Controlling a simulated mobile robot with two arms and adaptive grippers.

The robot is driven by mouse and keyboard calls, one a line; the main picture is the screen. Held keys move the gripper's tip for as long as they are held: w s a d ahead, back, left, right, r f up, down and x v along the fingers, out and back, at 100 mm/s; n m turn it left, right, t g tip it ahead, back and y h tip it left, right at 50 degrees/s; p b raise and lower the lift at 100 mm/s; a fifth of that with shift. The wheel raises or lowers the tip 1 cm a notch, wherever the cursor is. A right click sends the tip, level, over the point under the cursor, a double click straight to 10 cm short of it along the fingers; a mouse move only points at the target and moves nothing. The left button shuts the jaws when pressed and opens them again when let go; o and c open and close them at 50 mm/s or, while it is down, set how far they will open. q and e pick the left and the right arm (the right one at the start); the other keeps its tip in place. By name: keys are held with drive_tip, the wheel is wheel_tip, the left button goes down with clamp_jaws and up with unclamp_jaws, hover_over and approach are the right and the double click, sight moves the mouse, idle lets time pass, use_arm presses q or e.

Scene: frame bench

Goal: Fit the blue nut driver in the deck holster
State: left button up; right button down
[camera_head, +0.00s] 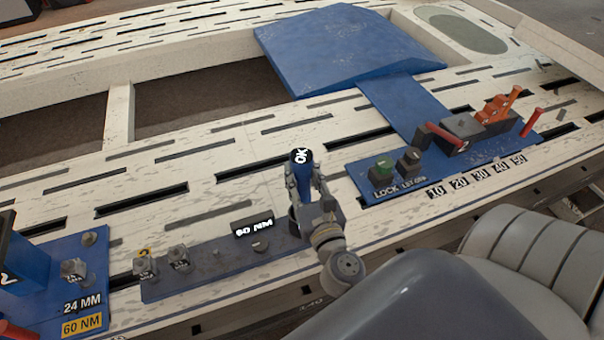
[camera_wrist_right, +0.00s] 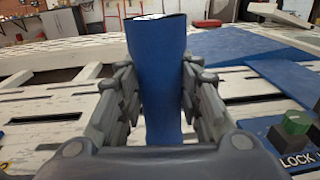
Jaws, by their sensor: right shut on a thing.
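The blue nut driver (camera_head: 303,174) has a dark cap with white lettering on top. My right gripper (camera_head: 302,188) is shut on it, with one finger on each side, above the front part of the white bench. In the right wrist view, the driver's blue handle (camera_wrist_right: 158,80) stands roughly upright between the fingers of my right gripper (camera_wrist_right: 160,98). Its lower end is hidden by the gripper in both views. I cannot make out the deck holster for certain; the gripper may hide it. My left gripper is not in view.
A blue panel (camera_head: 378,187) with a green LOCK block and red levers is to the right. A blue 24 MM fixture (camera_head: 40,262) is at left. Slots cut the white bench (camera_head: 235,145).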

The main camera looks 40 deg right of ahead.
use_arm(q)
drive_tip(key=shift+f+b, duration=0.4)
drive_tip(key=shift+b, duration=0.15)
use_arm(e)
drive_tip(key=shift+f, duration=0.55)
use_arm(q)
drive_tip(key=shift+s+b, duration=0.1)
drive_tip(key=shift+b, duration=0.3)
use_arm(e)
drive_tip(key=shift+f, duration=0.45)
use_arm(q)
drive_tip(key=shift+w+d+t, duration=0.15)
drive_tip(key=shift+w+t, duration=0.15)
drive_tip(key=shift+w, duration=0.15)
use_arm(e)
drive_tip(key=shift+f, duration=0.1)
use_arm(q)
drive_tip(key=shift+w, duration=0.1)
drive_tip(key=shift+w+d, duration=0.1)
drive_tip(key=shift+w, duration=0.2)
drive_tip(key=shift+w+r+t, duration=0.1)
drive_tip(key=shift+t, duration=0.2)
use_arm(e)
drive_tip(key=shift+f, duration=0.1)
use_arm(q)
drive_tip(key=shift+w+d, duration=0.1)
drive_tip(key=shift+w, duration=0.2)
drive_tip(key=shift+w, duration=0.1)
